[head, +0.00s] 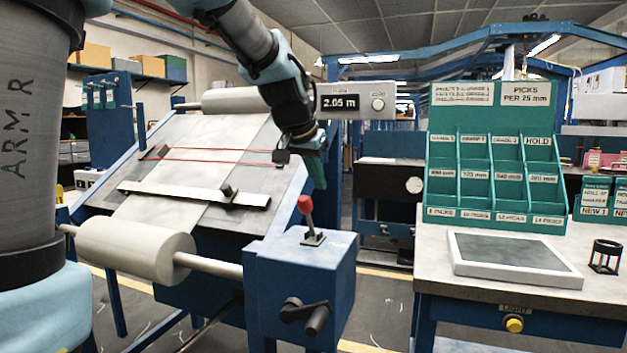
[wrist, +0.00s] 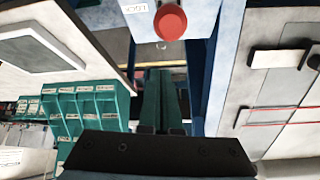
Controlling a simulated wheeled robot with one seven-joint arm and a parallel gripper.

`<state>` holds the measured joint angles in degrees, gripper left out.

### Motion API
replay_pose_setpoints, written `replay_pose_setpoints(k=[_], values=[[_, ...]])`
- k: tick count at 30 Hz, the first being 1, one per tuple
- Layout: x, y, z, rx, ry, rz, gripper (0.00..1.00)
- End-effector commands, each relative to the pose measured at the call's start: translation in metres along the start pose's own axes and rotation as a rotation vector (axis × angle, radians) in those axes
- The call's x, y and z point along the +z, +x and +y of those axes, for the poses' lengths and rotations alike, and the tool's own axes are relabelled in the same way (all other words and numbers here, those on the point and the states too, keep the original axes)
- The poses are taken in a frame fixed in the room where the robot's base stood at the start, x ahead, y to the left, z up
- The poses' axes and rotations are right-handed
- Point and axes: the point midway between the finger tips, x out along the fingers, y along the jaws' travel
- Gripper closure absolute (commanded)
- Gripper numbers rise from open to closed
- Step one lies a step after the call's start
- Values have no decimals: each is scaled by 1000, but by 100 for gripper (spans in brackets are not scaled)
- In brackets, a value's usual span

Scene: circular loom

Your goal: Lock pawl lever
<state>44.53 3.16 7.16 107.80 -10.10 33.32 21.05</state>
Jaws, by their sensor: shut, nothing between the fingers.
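The pawl lever (head: 305,205) has a red knob on a short stem and rises from a slotted plate on top of the blue box (head: 300,270) at the end of the roller. Its red knob (wrist: 170,22) also shows at the top of the wrist view, beside a white label that seems to read LOCK. My gripper (head: 319,186) has green fingers, shut and empty. It points down just above and slightly right of the knob in the head view. In the wrist view the gripper (wrist: 158,75) lies below the knob, with a visible gap between them.
A crank handle (head: 305,314) sticks out of the box's front. The cloth roll (head: 135,250) and sloped board (head: 185,160) lie left. A workbench (head: 590,310) with a green pigeonhole rack (head: 490,165) and a grey-topped tray (head: 515,275) stands right. Floor shows between box and bench.

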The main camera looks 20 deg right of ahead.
Motion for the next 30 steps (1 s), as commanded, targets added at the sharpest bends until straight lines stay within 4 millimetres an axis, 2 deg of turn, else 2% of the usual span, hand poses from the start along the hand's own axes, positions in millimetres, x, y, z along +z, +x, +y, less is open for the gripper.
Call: replay_pose_setpoints(k=[1, 9, 15, 21, 30], values=[[3, -12, 0, -1, 0, 6, 100], [14, -62, 2, -1, 0, 9, 100], [20, -89, 4, -1, 1, 8, 100], [22, -97, 4, -1, 1, 6, 100], [22, -97, 4, -1, 0, 6, 100]])
